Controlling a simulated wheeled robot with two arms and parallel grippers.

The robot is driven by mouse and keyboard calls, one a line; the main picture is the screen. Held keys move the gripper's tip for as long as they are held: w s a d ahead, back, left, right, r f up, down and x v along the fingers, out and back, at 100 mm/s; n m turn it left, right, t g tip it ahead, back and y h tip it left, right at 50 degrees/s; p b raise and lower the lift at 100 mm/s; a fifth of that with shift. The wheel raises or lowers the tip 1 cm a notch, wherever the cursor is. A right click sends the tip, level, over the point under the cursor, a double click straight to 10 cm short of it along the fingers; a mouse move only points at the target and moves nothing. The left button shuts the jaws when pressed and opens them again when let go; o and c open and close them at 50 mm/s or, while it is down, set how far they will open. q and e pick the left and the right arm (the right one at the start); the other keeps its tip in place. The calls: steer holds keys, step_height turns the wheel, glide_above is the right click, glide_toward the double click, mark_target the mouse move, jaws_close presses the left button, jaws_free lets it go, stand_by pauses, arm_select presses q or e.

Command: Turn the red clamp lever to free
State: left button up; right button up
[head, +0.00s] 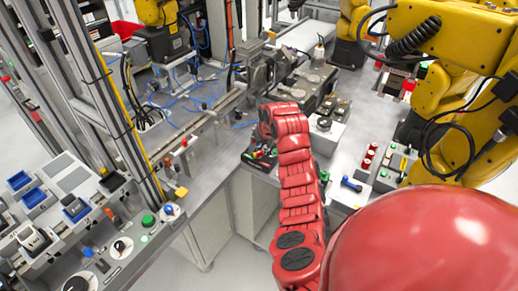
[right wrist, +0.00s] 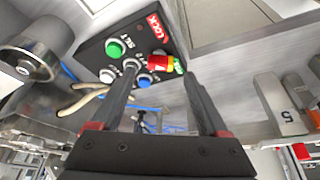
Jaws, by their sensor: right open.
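A black control box (right wrist: 105,58) shows in the right wrist view, with a red label reading LOCK at its corner. A red piece (right wrist: 158,62) with yellow and green next to it sits on the box; it looks like the clamp lever, but I cannot tell which way it is turned. My right gripper (right wrist: 161,75) is open, with one finger at each side of the red piece in the picture. I see no contact. In the head view the box (head: 260,160) shows partly beside my red right arm; the fingertips are hidden. My left gripper is out of view.
The box carries a green button (right wrist: 114,47), white buttons and a blue one. A metal cylinder (right wrist: 38,45) stands at the left of the wrist view. In the head view, machine fixtures lie behind the box and a yellow robot arm (head: 440,85) stands at the right.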

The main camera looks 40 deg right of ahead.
mark_target(258, 152)
steer(key=shift+p+x, duration=0.35)
steer(key=shift+x, duration=1.4)
jaws_close()
